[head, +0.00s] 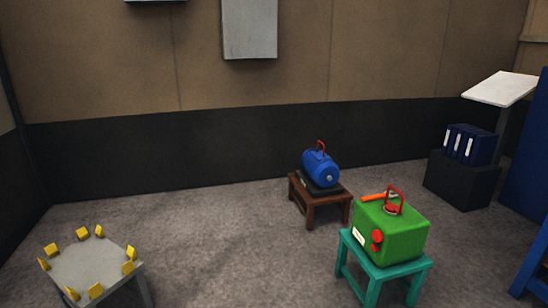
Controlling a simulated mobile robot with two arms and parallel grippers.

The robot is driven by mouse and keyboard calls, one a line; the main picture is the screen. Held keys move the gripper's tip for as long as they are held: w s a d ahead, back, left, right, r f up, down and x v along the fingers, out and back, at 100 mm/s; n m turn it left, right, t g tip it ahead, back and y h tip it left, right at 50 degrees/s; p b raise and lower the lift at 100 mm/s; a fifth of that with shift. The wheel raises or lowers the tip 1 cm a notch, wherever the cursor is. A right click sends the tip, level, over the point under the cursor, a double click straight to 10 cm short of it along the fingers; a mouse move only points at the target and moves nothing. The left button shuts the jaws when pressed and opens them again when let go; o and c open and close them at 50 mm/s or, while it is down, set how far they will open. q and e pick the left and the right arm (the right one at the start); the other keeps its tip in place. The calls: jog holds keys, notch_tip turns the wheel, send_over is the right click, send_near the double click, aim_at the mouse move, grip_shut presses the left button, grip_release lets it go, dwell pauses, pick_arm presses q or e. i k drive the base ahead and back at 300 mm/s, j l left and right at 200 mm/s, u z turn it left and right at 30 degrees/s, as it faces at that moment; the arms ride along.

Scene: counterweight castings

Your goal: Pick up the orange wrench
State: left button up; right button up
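The orange wrench (378,196) lies on top of a green block-shaped casting (400,236), near its far left edge. Next to it, a red handle (395,198) stands up from the casting's top and sits very close to the wrench's right end. The casting has red round parts and a white label on its front left side. It stands on a teal stool (388,274). Neither of my grippers shows in the head view.
A brown stool (327,212) bears a blue motor-like casting (321,170) behind the teal stool. A grey table (98,270) with several yellow blocks stands front left. A black box (462,180) with blue binders stands right. The floor between is clear.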

aim_at(379, 196)
jog(key=i+u, duration=0.15)
jog(key=i, duration=2.1)
jog(key=i+l+z, duration=0.1)
jog(key=i+z, duration=0.65)
jog(key=i+j+z, duration=0.2)
jog(key=i+z, duration=0.2)
jog(key=i+j+z, duration=0.25)
jog(key=i+z, duration=0.45)
jog(key=z, duration=0.15)
jog(key=i+j+z, duration=0.1)
jog(key=i+z, duration=0.2)
jog(key=z, duration=0.15)
jog(key=i+j+z, duration=0.2)
jog(key=z, duration=0.25)
jog(key=i+j+z, duration=0.4)
jog(key=k+l, duration=0.1)
